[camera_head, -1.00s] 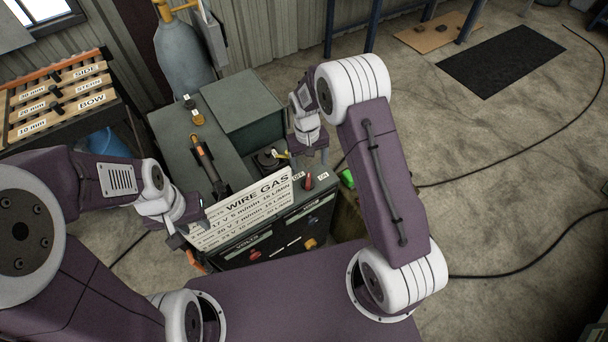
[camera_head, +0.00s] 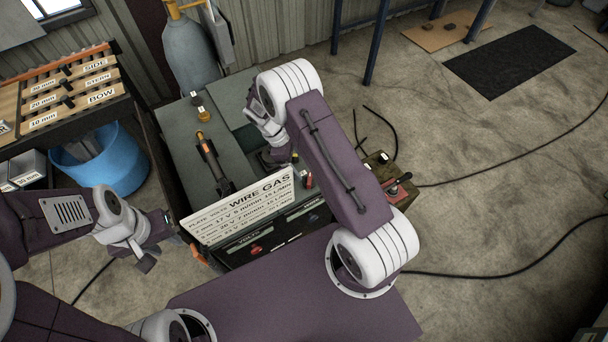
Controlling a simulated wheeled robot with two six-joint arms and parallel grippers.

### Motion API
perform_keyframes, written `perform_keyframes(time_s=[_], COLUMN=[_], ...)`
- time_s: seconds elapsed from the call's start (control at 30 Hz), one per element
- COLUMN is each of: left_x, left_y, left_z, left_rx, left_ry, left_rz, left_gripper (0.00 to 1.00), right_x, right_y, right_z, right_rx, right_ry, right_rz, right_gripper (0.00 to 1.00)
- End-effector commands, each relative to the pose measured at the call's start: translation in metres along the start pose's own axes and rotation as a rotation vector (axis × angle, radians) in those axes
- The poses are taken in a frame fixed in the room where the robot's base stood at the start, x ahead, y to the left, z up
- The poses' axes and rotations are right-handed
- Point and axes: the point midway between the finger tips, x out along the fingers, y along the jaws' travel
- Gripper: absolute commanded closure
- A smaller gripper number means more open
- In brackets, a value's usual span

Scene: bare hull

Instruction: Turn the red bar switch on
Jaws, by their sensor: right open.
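The red bar switch (camera_head: 308,180) is a small red piece on the top front edge of the dark green welding machine (camera_head: 185,135). Only a sliver of it shows beside my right forearm, and its OFF and ON labels are mostly covered, so its setting cannot be read. My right gripper (camera_head: 282,152) is over the machine top, left of the switch and apart from it. It is open; its fingers are largely hidden by my arm. My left gripper (camera_head: 157,240) is open and empty, left of the machine's front.
A white settings sign (camera_head: 240,207) stands along the machine's front edge, above a red knob (camera_head: 256,249). A torch (camera_head: 212,162) lies on top. A box with a red-handled lever (camera_head: 392,189) stands to the right. A rack (camera_head: 70,92) and blue bucket (camera_head: 105,165) are left.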

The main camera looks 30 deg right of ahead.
Motion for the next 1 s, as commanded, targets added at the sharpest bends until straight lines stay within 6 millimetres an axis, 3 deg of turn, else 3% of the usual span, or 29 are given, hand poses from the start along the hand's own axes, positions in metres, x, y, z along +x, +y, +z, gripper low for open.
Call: perform_keyframes(time_s=[0.13,0.5,0.83,0.87,1.0], left_x=[-0.007,-0.027,-0.027,-0.027,-0.027], left_y=[0.000,0.001,0.001,0.001,0.001], left_z=[-0.001,-0.003,-0.003,-0.003,-0.003], left_rx=[0.000,0.000,0.000,0.000,0.000], left_ry=[0.000,0.000,0.000,0.000,0.000], left_rz=[0.000,0.000,0.000,0.000,0.000], left_gripper=[0.64,0.64,0.64,0.64,0.64], right_x=[0.014,0.082,0.091,0.091,0.091], right_y=[-0.001,-0.001,0.000,0.000,0.000], right_z=[0.002,0.001,-0.001,-0.001,-0.001], right_rx=[-0.001,0.001,0.002,0.002,0.002], right_ry=[-0.003,-0.001,0.001,0.001,0.001], right_rz=[-0.003,-0.002,0.000,0.000,0.000], right_gripper=[0.24,0.24,0.24,0.29,0.68])
